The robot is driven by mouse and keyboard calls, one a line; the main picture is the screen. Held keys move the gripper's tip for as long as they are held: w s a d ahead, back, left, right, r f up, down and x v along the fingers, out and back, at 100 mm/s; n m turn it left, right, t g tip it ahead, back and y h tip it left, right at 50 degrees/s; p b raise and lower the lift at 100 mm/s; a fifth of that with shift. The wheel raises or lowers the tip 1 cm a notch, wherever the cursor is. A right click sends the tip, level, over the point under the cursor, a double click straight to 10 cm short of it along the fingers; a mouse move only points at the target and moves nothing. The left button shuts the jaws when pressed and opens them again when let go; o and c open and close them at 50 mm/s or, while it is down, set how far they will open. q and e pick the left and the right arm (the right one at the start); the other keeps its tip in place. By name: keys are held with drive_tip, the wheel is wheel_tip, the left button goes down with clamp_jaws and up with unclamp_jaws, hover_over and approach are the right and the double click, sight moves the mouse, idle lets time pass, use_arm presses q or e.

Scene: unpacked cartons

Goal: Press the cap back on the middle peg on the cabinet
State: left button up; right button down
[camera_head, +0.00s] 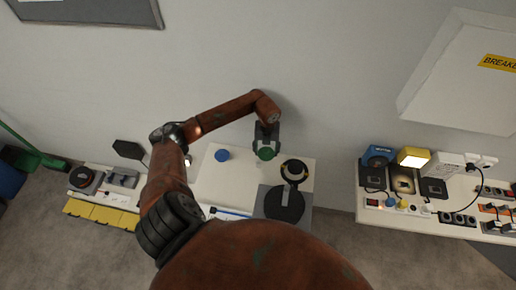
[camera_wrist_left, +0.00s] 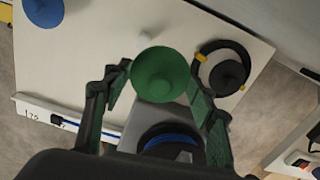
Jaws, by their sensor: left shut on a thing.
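My left gripper (camera_head: 266,146) is shut on a green round cap (camera_head: 266,153), held above the white cabinet top (camera_head: 236,185). In the left wrist view the green cap (camera_wrist_left: 160,74) sits between the fingertips of the left gripper (camera_wrist_left: 160,84). A short white peg (camera_wrist_left: 145,38) stands just beyond the cap in that view, apart from it in the picture. A blue cap (camera_wrist_left: 42,10) is at the left and a black cap (camera_wrist_left: 228,75) at the right. The blue cap also shows in the head view (camera_head: 222,155). My right gripper is not in view.
A black ring with yellow marks (camera_wrist_left: 204,58) lies around the black cap. A dark round object (camera_head: 284,205) lies on a grey plate at the cabinet's front right. A shelf with sockets and a lit lamp (camera_head: 414,157) stands right, across a gap.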

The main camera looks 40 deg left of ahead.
sight(258, 162)
use_arm(q)
drive_tip(key=a+n, duration=0.1)
drive_tip(key=a+f+n, duration=0.1)
drive_tip(key=n, duration=0.1)
drive_tip(key=s+a+n, duration=0.1)
drive_tip(key=n, duration=0.1)
drive_tip(key=shift+a+f+p, duration=0.15)
drive_tip(key=shift+f+p, duration=0.15)
drive_tip(key=shift+p, duration=0.05)
drive_tip(key=shift+a+f+n+b, duration=0.15)
drive_tip(key=shift+f+n+b, duration=0.4)
drive_tip(key=shift+f, duration=0.3)
wheel_tip(258, 162, down, 3)
drive_tip(key=shift+f+b, duration=0.1)
drive_tip(key=shift+b, duration=1.05)
drive_tip(key=shift+f+b, duration=0.45)
drive_tip(key=shift+f, duration=0.35)
drive_tip(key=shift+f+b, duration=0.45)
drive_tip(key=shift+f, duration=0.4)
